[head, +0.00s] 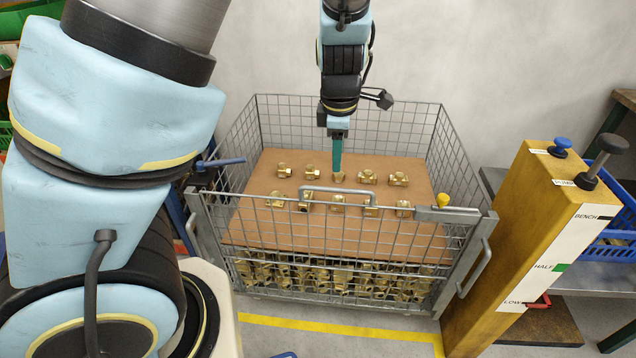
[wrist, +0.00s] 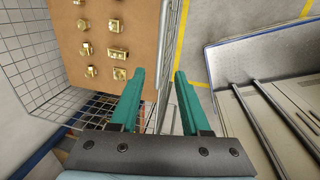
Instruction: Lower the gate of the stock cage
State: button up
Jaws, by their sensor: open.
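The stock cage (head: 258,120) is a grey wire-mesh box in the middle of the head view. Its front gate (head: 300,222) stands upright, with a grey handle (head: 340,190) along its top. A latch with a yellow knob (head: 443,200) is at the gate's top right corner. In the wrist view, a mesh side of the cage (wrist: 157,85) runs behind the gap between the fingers. My gripper (head: 337,172) has teal fingers and points down over the cage in the head view. In the wrist view my gripper (wrist: 159,72) is open and empty.
Brass fittings (head: 367,177) sit on a brown board (head: 290,230) inside the cage, with more fittings below. A yellow post (head: 500,240) marked BENCH, HALF and LOW stands right of the cage, with a blue crate (head: 612,245) behind. Yellow-lined floor (head: 330,330) lies in front.

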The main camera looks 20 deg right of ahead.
aim_at(336, 190)
jog(key=f, duration=0.3)
jog(key=w+f+b, duration=0.1)
jog(key=f, duration=0.3)
jog(key=w+d+f+b, duration=0.1)
jog(key=f, duration=0.2)
jog(key=shift+f, duration=0.15)
jog(key=shift+c, duration=0.4)
grip_shut()
dwell(0.7)
